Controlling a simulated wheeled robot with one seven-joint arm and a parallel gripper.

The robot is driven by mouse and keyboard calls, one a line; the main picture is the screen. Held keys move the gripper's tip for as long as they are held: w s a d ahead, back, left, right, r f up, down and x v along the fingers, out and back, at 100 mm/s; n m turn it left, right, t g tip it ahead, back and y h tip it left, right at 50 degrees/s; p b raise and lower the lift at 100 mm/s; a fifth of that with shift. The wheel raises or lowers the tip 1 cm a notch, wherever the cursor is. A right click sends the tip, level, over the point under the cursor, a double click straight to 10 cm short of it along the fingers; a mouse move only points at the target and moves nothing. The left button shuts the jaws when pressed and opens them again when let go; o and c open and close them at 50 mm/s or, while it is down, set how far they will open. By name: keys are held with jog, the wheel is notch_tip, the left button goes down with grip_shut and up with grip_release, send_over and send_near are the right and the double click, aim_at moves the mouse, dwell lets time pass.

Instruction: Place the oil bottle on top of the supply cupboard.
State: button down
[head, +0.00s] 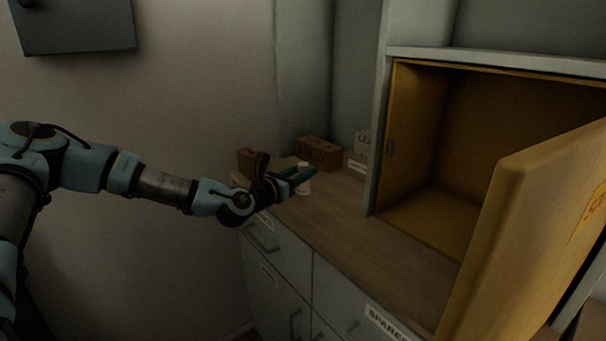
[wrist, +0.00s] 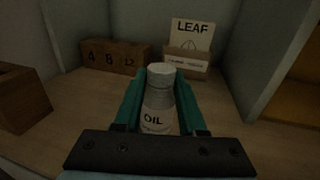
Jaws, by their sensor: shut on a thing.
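The oil bottle (wrist: 158,105), a pale bottle with a white cap and an OIL label, stands upright between my gripper's two green fingers in the wrist view. My gripper (head: 302,177) is shut on it over the wooden counter top. In the head view the bottle (head: 303,186) is partly hidden by the fingers. Whether its base touches the counter is hard to tell. A yellow-lined cupboard (head: 430,215) with its door open stands on the counter at the right; I cannot tell if this is the supply cupboard. Its pale top (head: 500,60) shows as a narrow ledge.
The open yellow door (head: 525,235) juts out at the front right. Brown boxes (head: 319,152) and a LEAF card holder (wrist: 186,62) stand behind the bottle. Another brown box (wrist: 20,98) is at the left. The counter (head: 345,225) is clear between bottle and cupboard.

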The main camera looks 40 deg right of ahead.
jog(key=shift+f, duration=0.75)
jog(key=shift+f, duration=0.2)
jog(key=shift+c, duration=2.3)
grip_release()
jog(key=shift+r, duration=0.15)
